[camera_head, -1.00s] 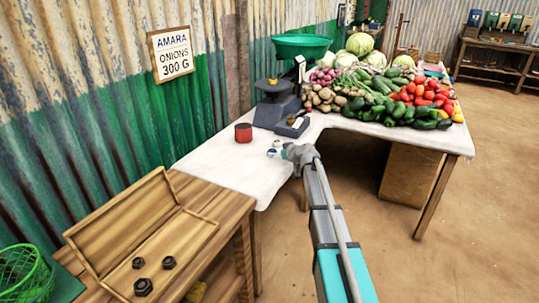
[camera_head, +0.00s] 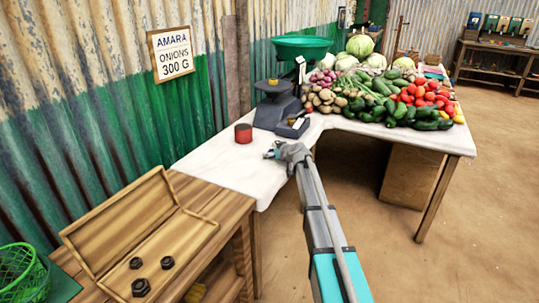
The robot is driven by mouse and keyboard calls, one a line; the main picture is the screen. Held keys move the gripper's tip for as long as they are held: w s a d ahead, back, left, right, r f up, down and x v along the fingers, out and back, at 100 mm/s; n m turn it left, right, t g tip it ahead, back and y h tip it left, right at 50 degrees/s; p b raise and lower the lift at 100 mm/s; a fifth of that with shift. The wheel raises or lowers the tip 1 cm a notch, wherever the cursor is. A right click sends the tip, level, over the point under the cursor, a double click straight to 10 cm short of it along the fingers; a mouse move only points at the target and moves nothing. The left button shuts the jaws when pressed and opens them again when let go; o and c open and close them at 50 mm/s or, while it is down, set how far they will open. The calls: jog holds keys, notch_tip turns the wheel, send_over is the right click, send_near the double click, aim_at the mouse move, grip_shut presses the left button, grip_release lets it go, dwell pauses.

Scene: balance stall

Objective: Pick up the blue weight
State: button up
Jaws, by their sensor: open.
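I cannot make out a blue weight in this view. It may be hidden by my gripper (camera_head: 270,151), which is open over the front part of the white-topped stall table (camera_head: 222,163). A red cylinder (camera_head: 243,133) stands on the tabletop, a little behind and left of my gripper, apart from it. A wooden box (camera_head: 127,212) lies open at the lower left with several dark hexagonal weights (camera_head: 168,262) in it. None of these looks blue.
A dark balance scale (camera_head: 278,107) with a green pan (camera_head: 302,46) stands behind my gripper. A small dark tray (camera_head: 292,128) lies in front of it. Vegetables (camera_head: 400,100) are heaped on the right. A green basket (camera_head: 22,275) is at lower left.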

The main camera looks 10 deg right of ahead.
aim_at(272, 151)
grip_shut()
dwell(0.3)
jog(key=shift+r, duration=0.2)
notch_tip(272, 151, up, 3)
jog(key=p, duration=0.3)
jog(key=s+d+r+p, duration=0.9)
jog(key=d+p, duration=0.1)
jog(key=shift+s+r, duration=0.35)
jog(key=shift+s, duration=0.05)
dwell(0.6)
